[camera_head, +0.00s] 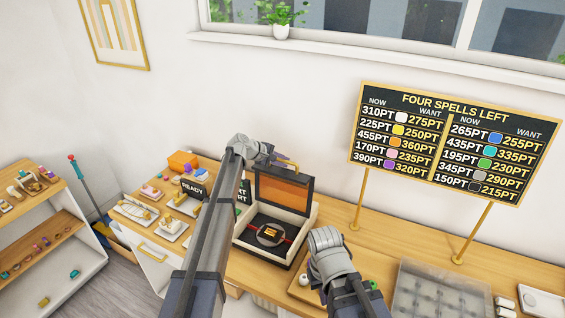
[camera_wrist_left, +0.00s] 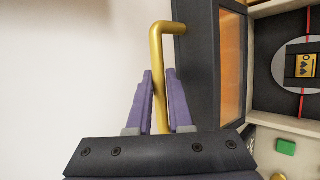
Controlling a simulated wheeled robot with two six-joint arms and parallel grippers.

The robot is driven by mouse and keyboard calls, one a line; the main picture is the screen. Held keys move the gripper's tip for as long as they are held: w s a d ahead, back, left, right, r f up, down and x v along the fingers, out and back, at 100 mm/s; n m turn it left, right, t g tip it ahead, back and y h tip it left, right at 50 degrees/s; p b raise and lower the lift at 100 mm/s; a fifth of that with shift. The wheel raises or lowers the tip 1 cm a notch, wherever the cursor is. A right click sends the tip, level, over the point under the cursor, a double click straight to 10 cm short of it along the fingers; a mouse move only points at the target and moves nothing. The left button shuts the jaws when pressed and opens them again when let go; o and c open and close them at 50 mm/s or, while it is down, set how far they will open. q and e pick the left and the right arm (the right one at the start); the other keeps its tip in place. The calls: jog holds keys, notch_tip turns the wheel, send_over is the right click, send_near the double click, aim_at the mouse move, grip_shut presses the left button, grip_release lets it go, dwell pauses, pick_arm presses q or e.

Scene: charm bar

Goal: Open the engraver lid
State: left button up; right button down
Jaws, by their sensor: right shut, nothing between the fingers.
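The engraver (camera_head: 246,240) is a pale box on the counter with a dark work bed and a round plate inside. Its dark-framed lid (camera_head: 285,186) with an orange window stands raised, about upright, and shows at the right in the left wrist view (camera_wrist_left: 206,75). A brass handle (camera_wrist_left: 157,60) sticks out from the lid. My left gripper (camera_wrist_left: 160,90) has its purple fingers on both sides of the handle bar, close against it. In the head view my left gripper (camera_head: 272,158) is behind the lid's top left. My right gripper (camera_head: 325,243) is right of the engraver; its fingertips are hidden.
A READY sign (camera_head: 194,190) and trays of small items stand left of the engraver. The price board (camera_head: 455,142) stands on gold posts behind right. A clear compartment tray (camera_head: 440,290) lies at the front right. A green button (camera_wrist_left: 286,147) is on the engraver's edge.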

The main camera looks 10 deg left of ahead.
pick_arm(q)
jog(key=shift+o, duration=0.4)
jog(key=p+v, duration=0.4)
jog(key=v, duration=0.3)
jog(key=shift+s+a+r+p, duration=0.25)
jog(key=shift+p, duration=0.15)
